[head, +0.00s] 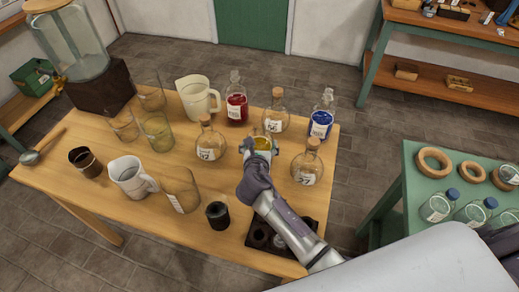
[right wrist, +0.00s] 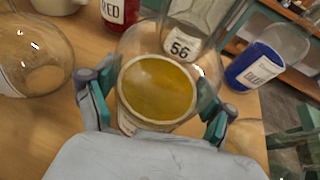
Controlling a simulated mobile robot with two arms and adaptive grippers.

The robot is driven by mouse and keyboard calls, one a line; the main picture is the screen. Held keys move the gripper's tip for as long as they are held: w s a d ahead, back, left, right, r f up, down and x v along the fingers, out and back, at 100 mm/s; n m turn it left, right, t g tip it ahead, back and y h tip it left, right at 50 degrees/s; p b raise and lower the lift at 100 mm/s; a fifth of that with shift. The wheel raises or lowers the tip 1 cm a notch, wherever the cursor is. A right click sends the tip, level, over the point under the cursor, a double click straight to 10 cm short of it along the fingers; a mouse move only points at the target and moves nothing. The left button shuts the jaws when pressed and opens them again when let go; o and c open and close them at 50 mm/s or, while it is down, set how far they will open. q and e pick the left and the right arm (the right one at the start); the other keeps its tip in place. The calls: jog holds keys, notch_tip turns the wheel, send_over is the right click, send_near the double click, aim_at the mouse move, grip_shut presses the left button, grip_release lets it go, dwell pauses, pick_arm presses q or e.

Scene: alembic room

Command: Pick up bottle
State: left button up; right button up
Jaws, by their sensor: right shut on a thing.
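My right gripper (head: 262,147) is shut on a clear glass bottle with yellow contents (head: 264,142), over the wooden table. In the right wrist view the fingers of the gripper (right wrist: 158,108) press on both sides of the yellow bottle (right wrist: 158,88); its lower part is hidden by my gripper. Behind it stand a red-filled bottle (head: 237,106), a corked clear bottle (head: 276,118) and a blue-filled bottle (head: 321,120). More corked bottles stand to its left (head: 210,146) and right (head: 307,167). My left gripper is out of view.
A green table (head: 420,160) with rings and bottles stands at right.

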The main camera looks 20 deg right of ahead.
jog(key=c, duration=0.5)
jog(key=shift+w, duration=0.1)
jog(key=shift+c, duration=0.9)
jog(key=shift+r, duration=0.25)
jog(key=shift+r+p, duration=0.3)
jog(key=shift+r, duration=4.5)
